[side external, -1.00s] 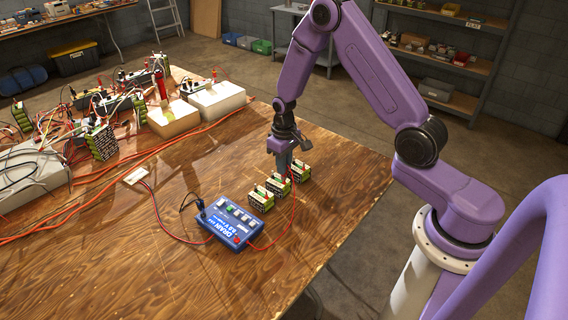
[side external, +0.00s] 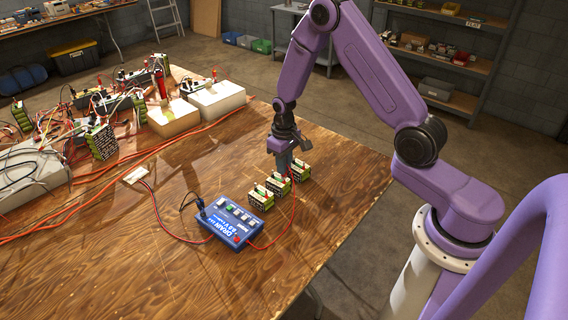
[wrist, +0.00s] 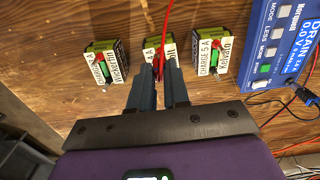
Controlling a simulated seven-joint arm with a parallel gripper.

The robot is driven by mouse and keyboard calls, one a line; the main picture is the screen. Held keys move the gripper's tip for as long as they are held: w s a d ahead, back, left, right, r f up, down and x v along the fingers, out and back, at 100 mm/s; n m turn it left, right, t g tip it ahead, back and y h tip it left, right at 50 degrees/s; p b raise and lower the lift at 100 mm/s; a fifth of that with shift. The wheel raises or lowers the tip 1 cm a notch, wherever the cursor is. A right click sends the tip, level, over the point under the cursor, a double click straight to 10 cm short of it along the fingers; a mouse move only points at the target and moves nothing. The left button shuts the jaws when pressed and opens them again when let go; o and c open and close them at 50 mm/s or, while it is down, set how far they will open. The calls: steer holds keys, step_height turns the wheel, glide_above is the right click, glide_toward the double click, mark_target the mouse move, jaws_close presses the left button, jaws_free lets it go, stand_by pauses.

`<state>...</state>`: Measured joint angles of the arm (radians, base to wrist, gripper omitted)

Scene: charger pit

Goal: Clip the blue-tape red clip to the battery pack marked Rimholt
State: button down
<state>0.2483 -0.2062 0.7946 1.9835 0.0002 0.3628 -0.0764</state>
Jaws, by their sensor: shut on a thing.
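Three green-and-black battery packs stand in a row on the wooden table: a left pack (wrist: 106,62), a middle pack (wrist: 180,51) and a right pack (wrist: 212,54) in the wrist view. My gripper (wrist: 161,68) is shut on a red clip (wrist: 160,62) with a red wire, at the top of the middle pack. It also shows in the side view (side external: 284,166). Blue tape on the clip is not visible. I cannot tell whether the clip grips a terminal.
A blue drain box (side external: 237,217) sits beside the packs, wired in red and black; in the wrist view its display reads 0.0 V. A red wire (side external: 293,205) runs from it to my gripper. Cluttered chargers (side external: 110,110) fill the far left. The front table is clear.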

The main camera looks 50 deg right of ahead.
stand_by(0.4)
steer(key=c, duration=1)
jaws_free()
steer(key=shift+o, duration=0.9)
steer(key=shift+r, duration=0.1)
steer(key=shift+r, duration=3.65)
